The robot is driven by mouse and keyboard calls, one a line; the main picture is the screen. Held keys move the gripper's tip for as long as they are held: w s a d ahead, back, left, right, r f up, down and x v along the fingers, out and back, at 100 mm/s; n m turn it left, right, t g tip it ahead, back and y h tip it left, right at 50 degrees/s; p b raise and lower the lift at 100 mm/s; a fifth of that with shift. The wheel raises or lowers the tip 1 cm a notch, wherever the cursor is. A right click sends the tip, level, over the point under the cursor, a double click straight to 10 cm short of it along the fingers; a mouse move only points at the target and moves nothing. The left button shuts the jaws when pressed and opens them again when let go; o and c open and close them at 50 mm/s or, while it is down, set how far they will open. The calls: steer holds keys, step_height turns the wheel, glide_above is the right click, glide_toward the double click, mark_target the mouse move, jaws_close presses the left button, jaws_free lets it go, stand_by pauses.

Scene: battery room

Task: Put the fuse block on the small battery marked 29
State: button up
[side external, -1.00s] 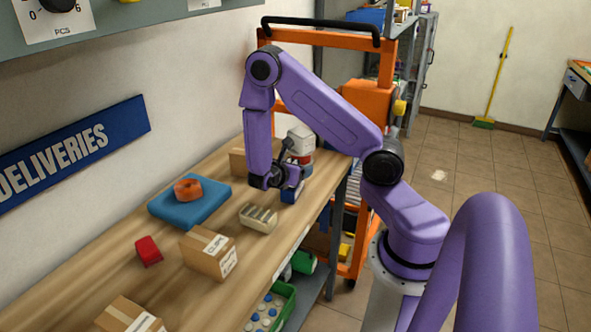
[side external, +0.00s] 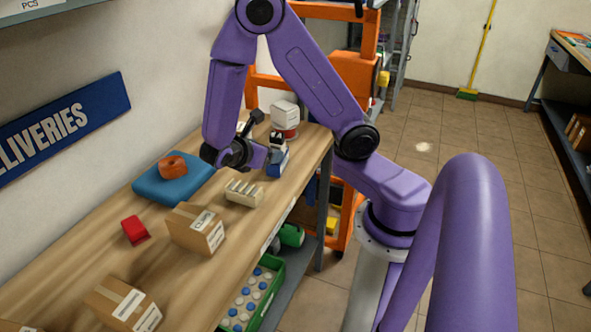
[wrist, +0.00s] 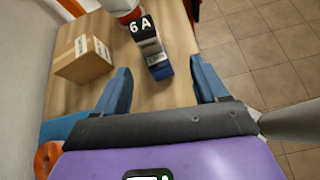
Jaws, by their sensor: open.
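A black block marked "6 A" (wrist: 141,26), which looks like the fuse block, sits on a small blue-and-grey block (wrist: 160,70), likely the small battery. In the side view the dark-and-white block (side external: 278,140) is on top of the blue one (side external: 276,164), near the bench's right edge. I cannot read a 29 on it. My gripper (side external: 258,138) is open and empty, just left of the pair. In the wrist view its spread blue fingers (wrist: 163,88) show bare bench between them, with the pair ahead and apart from them.
A white jar with a red band (side external: 285,118) stands behind the pair; a cardboard box (wrist: 82,60) is beside it. A beige slotted block (side external: 243,193), blue pad (side external: 150,190) with an orange roll (side external: 172,167), red block (side external: 135,230) and more boxes (side external: 196,228) lie nearer.

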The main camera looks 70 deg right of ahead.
steer(key=s+a+r+m+y, duration=0.2)
steer(key=s+a+y, duration=0.4)
steer(key=s, duration=0.3)
steer(key=s+a+r+m+y, duration=0.1)
steer(key=s+a+r+y, duration=0.4)
steer(key=s+a, duration=0.3)
steer(key=shift+s+a+m+y, duration=0.3)
steer(key=shift+s+m+y, duration=0.1)
steer(key=shift+s+y, duration=0.15)
steer(key=shift+w, duration=0.1)
